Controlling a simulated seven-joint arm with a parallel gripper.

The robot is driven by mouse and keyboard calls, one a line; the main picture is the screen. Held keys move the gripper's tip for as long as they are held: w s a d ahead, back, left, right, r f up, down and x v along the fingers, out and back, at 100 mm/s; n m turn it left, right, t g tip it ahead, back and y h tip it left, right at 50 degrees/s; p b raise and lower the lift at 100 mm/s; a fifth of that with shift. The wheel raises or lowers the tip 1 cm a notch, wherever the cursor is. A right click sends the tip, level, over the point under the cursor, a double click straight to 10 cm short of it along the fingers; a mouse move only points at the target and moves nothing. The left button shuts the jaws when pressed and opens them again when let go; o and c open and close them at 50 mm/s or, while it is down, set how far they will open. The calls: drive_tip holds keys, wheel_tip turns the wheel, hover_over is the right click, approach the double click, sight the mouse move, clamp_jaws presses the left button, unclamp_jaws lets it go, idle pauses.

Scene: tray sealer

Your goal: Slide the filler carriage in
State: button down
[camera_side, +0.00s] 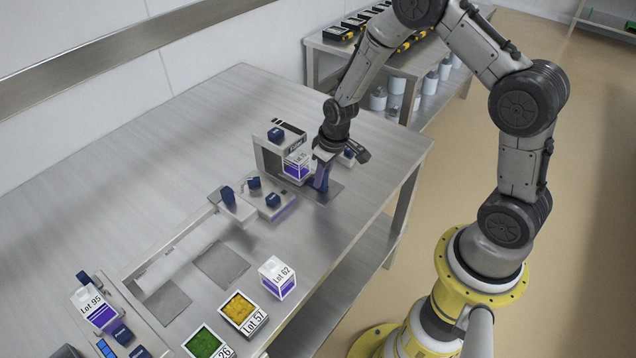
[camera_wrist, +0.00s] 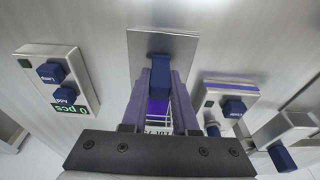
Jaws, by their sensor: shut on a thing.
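The filler unit (camera_side: 268,160) stands on the steel table, with a grey housing and a dark top label. A white and purple box (camera_side: 297,166) sits at its front; its purple and white sides show between my fingers in the wrist view (camera_wrist: 157,110). My gripper (camera_side: 322,178) points down right beside this box. In the wrist view my gripper (camera_wrist: 160,88) has its two purple fingers shut on a dark blue handle (camera_wrist: 160,69), which appears to be the filler carriage's. A grey plate (camera_wrist: 160,42) lies below the handle. The rest of the carriage is hidden by the fingers and gripper body.
A "Lamp"/"Add" panel reading "0 pcs" (camera_wrist: 58,84) and a blue-buttoned box (camera_wrist: 226,98) flank the handle. A Lot 62 box (camera_side: 278,279), yellow tray (camera_side: 239,309), green tray (camera_side: 203,344) and Lot 95 unit (camera_side: 95,308) stand nearer the camera.

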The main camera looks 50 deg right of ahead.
drive_tip(key=shift+w, duration=1.45)
drive_tip(key=c, duration=0.7)
unclamp_jaws()
drive_tip(key=shift+s, duration=0.1)
drive_tip(key=shift+r, duration=3.5)
